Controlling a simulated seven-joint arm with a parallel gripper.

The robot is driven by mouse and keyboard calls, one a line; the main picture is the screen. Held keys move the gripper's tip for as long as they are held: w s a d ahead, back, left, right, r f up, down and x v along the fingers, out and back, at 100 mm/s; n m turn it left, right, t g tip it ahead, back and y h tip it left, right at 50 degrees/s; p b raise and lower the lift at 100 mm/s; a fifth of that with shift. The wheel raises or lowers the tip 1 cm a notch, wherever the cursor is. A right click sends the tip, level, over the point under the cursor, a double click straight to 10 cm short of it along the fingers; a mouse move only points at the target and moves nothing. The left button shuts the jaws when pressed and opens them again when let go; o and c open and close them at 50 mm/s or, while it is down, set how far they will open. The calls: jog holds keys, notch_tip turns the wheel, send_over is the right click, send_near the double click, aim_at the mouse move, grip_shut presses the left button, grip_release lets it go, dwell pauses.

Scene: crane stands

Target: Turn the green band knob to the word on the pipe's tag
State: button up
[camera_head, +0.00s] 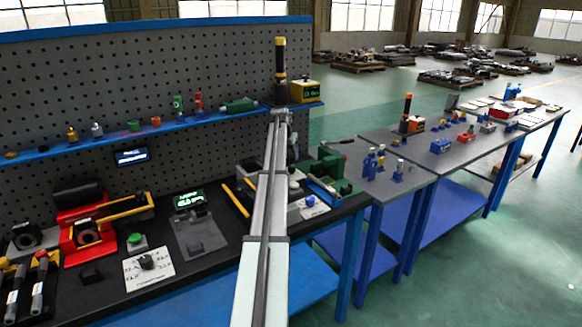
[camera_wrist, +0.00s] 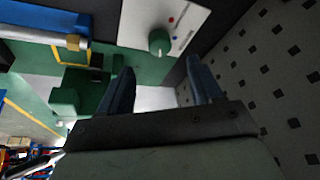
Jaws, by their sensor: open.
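In the wrist view a green knob (camera_wrist: 159,41) with a pale pointer mark sits on a white panel (camera_wrist: 187,12) with red and blue dots. I cannot tell whether this is the green band knob. My gripper (camera_wrist: 162,64) is open and empty, its two dark fingers apart, with the knob just beyond the gap between the tips. No contact shows. In the head view my arm hides the gripper. I cannot make out a tagged pipe or a readable tag word in either view.
In the head view a dark knob (camera_head: 148,260) sits on a white card, beside a green button (camera_head: 135,238) and a red device (camera_head: 87,232). A blue knob (camera_head: 310,201) on a white plate lies right of my arm. A pegboard (camera_head: 60,95) stands behind the crowded bench.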

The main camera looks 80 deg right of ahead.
aim_at(291, 166)
jog(key=x, duration=0.8)
jog(key=shift+d+f, duration=0.1)
jog(key=shift+f, duration=0.25)
jog(key=shift+c, duration=0.2)
jog(key=c, duration=1)
